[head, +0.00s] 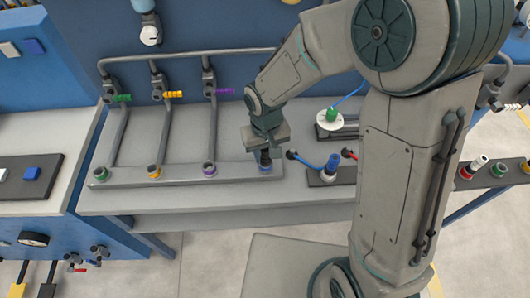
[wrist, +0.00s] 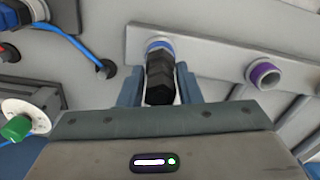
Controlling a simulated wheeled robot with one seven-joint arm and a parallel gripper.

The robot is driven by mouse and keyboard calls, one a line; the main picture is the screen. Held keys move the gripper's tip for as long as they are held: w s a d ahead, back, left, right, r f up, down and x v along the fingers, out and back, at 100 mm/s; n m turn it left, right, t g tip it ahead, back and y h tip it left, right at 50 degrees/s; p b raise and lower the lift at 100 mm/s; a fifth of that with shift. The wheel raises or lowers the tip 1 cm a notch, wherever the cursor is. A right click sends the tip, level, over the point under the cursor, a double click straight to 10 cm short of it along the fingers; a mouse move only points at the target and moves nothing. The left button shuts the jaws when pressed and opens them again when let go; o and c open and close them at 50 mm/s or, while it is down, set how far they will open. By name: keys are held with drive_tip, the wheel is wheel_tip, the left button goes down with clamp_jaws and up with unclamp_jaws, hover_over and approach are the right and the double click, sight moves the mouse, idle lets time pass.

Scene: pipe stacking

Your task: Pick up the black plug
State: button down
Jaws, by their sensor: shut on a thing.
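The black plug (wrist: 160,78) sits between the two fingers of my gripper (wrist: 161,92) in the wrist view. Its far end meets a blue-ringed pipe stub (wrist: 158,46) on the grey rail; I cannot tell whether it is seated in the stub or just above it. In the head view the plug (head: 265,157) shows below my gripper (head: 265,148), over the blue-ringed stub (head: 265,169) at the rail's right end. My gripper is shut on the plug, which looks upright.
The rail (head: 180,175) also carries green (head: 101,174), yellow (head: 154,171) and purple (head: 209,168) ringed stubs to the left. The bench front is clear.

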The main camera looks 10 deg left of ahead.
drive_tip(key=shift+r, duration=0.65)
wheel_tip(320, 180, up, 3)
drive_tip(key=shift+f, duration=0.15)
drive_tip(key=d+r+b, duration=0.1)
drive_tip(key=d+r, duration=0.6)
drive_tip(key=d, duration=0.4)
drive_tip(key=shift+s+d, duration=0.25)
drive_tip(key=shift+d, duration=0.1)
wheel_tip(320, 180, up, 8)
drive_tip(key=p, duration=0.6)
drive_tip(key=shift+w+f, duration=0.1)
drive_tip(key=shift+f, duration=0.05)
